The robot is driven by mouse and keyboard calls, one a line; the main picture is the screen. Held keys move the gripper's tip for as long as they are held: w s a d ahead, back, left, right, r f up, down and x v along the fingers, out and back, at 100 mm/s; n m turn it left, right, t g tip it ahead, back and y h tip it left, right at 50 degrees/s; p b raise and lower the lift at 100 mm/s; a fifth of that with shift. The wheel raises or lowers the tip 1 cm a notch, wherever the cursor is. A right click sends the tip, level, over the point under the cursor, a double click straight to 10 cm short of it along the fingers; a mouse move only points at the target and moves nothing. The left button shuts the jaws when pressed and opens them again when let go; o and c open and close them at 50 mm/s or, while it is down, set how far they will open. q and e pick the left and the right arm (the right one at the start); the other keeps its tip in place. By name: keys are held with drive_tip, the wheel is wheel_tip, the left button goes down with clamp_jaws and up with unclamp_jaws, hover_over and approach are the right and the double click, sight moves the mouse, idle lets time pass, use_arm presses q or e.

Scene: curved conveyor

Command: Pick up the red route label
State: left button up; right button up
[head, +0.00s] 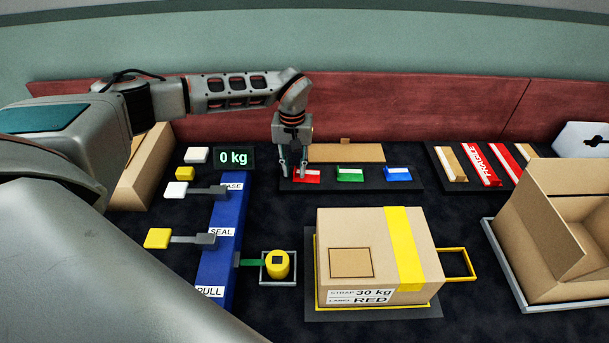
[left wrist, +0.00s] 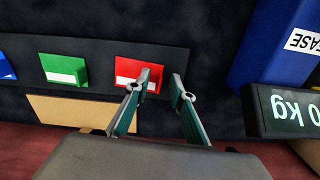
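The red route label (head: 308,176) lies at the left end of a dark strip, left of the green label (head: 350,175) and the blue label (head: 398,174). My left gripper (head: 293,172) points down at the red label's left edge, its fingers apart. In the left wrist view the red label (left wrist: 140,72) is partly behind one fingertip of the gripper (left wrist: 162,82). The other fingertip is beyond the label's edge, over the dark strip. Whether a finger touches the label cannot be told. My right gripper is not in view.
A taped carton (head: 345,250) marked 30 kg and RED sits at the front middle. A blue post (head: 222,250) and a 0 kg display (head: 233,157) stand left of the gripper. An open box (head: 560,220) is at right. A red wall (head: 420,105) runs behind.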

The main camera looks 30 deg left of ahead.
use_arm(q)
clamp_jaws()
